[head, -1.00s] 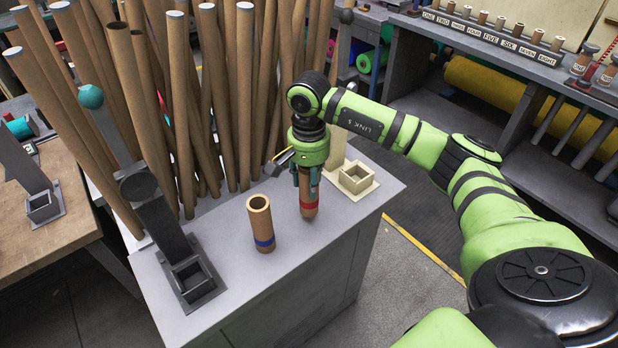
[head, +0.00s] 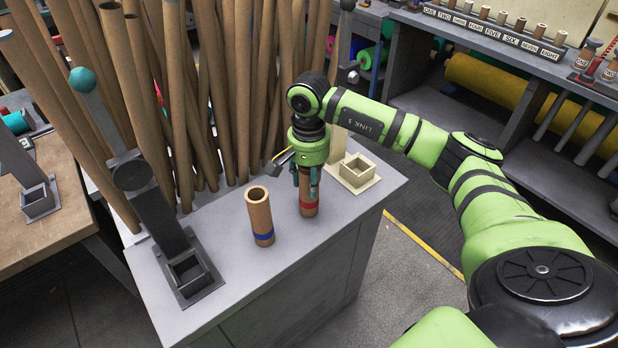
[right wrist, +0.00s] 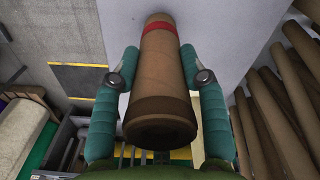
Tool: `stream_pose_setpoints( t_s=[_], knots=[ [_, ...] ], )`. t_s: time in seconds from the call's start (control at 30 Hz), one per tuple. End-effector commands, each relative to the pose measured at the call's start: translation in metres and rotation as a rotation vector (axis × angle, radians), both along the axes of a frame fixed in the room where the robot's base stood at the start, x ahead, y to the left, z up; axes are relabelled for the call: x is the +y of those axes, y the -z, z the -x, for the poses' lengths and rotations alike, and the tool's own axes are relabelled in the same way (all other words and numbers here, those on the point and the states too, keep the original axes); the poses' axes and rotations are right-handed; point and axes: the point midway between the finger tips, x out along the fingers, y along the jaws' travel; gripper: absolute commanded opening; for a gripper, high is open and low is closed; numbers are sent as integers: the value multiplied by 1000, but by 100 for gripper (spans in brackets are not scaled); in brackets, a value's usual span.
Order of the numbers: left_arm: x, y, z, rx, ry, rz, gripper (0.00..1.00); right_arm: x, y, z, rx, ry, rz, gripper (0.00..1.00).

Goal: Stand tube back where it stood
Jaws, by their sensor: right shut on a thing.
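A brown cardboard tube with a red band (head: 308,205) is upright in my right gripper (head: 307,182), over the grey bench top. In the right wrist view the tube (right wrist: 162,75) lies between the two teal fingers (right wrist: 160,78), its open end toward the camera and its red band at the far end. I cannot tell whether its lower end touches the bench. A second tube with a blue band (head: 260,215) stands upright and free on the bench, just left of the held one. My left gripper is not in view.
Many tall brown rolls (head: 220,100) stand close behind the tubes. A cream square socket (head: 357,172) is at the right and a dark lever stand with a square socket (head: 188,272) at the left. The grey bench (head: 330,245) is bare in front.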

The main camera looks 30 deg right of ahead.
Motion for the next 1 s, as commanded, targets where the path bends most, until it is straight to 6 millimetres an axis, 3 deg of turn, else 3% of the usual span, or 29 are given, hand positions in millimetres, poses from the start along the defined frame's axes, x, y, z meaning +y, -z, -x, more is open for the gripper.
stream_pose_setpoints(
  t_s=[0.37,0.4,0.43,0.47,1.0],
  knots=[
    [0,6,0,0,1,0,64,0,6,0,0,0,0,0],
    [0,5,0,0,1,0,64,0,5,0,-1,0,0,55],
    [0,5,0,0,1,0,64,0,5,0,-1,0,-1,67],
    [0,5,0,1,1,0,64,0,5,0,-1,0,-1,71],
    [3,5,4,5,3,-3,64,0,2,0,-1,0,0,71]
  ],
)
